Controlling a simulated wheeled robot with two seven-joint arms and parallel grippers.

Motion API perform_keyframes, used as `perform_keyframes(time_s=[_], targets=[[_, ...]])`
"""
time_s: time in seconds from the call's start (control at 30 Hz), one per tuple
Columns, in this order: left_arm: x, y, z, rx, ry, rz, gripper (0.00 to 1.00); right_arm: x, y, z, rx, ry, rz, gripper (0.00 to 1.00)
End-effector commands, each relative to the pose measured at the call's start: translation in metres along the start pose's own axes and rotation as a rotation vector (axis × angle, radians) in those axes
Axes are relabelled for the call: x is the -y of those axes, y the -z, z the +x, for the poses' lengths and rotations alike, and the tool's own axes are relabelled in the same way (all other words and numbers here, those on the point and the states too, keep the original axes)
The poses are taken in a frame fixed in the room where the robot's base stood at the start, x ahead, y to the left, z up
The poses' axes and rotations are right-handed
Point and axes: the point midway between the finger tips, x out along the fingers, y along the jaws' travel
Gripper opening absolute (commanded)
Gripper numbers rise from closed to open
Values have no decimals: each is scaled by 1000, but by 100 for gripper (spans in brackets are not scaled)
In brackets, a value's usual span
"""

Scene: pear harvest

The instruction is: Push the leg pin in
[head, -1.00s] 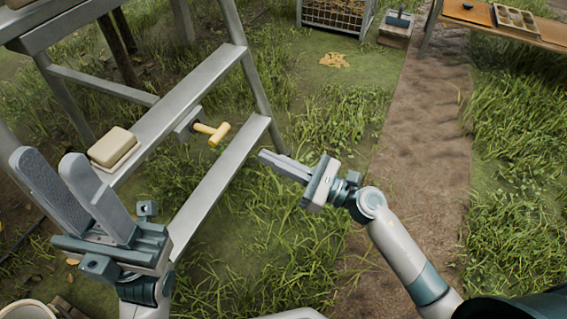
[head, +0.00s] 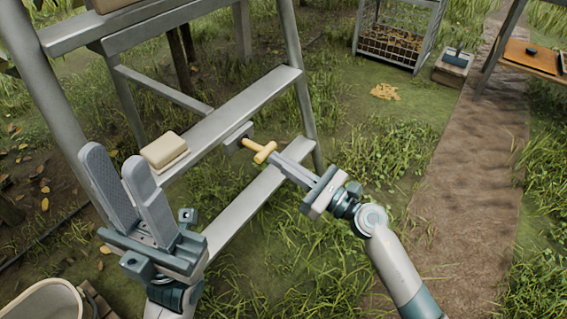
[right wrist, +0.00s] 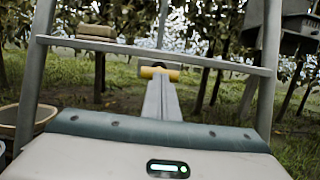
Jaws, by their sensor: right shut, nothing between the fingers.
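The leg pin (head: 262,151) has a yellow T-shaped handle. It sticks out of a grey bracket (head: 238,137) on the ladder (head: 238,112), beside a step. My right gripper (head: 277,158) is shut and empty, its fingertips right at the handle; whether they touch it I cannot tell. In the right wrist view the pin's yellow handle (right wrist: 160,72) lies across the end of the shut fingers (right wrist: 160,84). My left gripper (head: 114,158) stands at the left with its fingers apart and empty, away from the pin.
A beige block (head: 165,150) lies on the ladder step. A wire crate (head: 398,40) and a small box (head: 453,68) stand at the back. A table (head: 535,55) is at the back right. A bucket (head: 45,303) is at the lower left. Grass and a dirt path lie on the right.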

Motion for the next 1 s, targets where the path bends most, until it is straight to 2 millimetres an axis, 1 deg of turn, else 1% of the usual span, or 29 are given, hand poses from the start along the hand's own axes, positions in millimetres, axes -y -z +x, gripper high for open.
perform_keyframes(time_s=[0.07,0.13,0.33,0.43,0.8,1.0], targets=[[0,0,0,-2,0,0,31,0,0,1,0,0,0,0],[0,1,1,-3,0,0,31,0,1,6,1,0,1,0],[0,2,1,-6,0,-1,31,0,7,38,2,0,1,0],[0,2,1,-6,0,0,31,0,9,47,0,0,0,0],[0,1,-1,1,3,0,31,1,8,49,3,2,-2,0],[0,-1,-4,7,3,-2,31,6,9,46,5,3,-3,0]])
